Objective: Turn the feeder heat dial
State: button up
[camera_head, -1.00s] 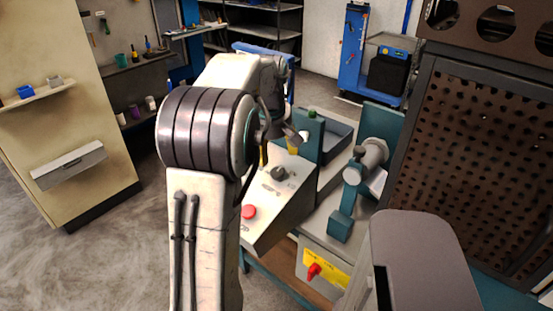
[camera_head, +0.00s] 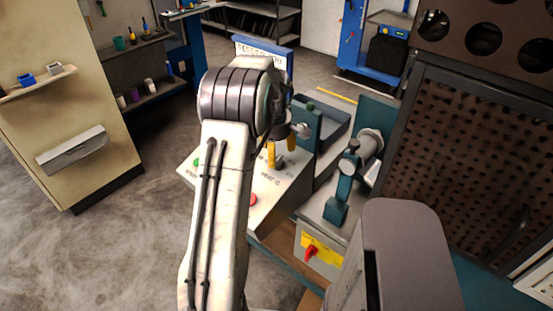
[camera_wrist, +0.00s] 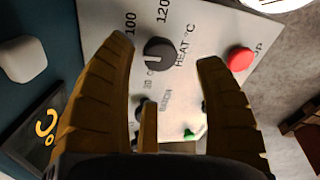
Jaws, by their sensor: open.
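The heat dial (camera_wrist: 160,52) is a round dark knob on the pale control panel (camera_wrist: 205,30), beside the printed words "HEAT °C" and the numbers 100 and 120 in the wrist view. In the head view the dial (camera_head: 279,162) sits just below my gripper (camera_head: 281,153). In the wrist view my gripper (camera_wrist: 167,50) is open, its two yellow ribbed fingers spread with the dial showing between their tips. I cannot tell whether either finger touches the dial. Part of the panel is hidden behind my arm in the head view.
A red button (camera_wrist: 240,58) is right of the dial in the wrist view. A second dark knob (camera_wrist: 145,110) and a green button (camera_wrist: 189,133) lie nearer the palm. A teal machine with a grey cylinder (camera_head: 368,143) stands right of the panel.

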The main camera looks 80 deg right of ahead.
aim_at(277, 161)
jog(key=f+p, duration=0.2)
jog(key=f, duration=0.1)
jog(key=shift+d+f, duration=0.15)
jog(key=shift+d, duration=0.05)
jog(key=shift+d+f, duration=0.2)
jog(key=shift+f, duration=0.75)
jog(key=shift+c, duration=0.2)
jog(key=c, duration=1.1)
jog(key=shift+f+m+b, duration=0.3)
jog(key=shift+m+b, duration=0.1)
jog(key=shift+b, duration=0.7)
jog(key=shift+c, duration=0.3)
jog(key=shift+r+m+b, duration=0.2)
jog(key=shift+m+b, duration=0.2)
jog(key=shift+b, duration=0.3)
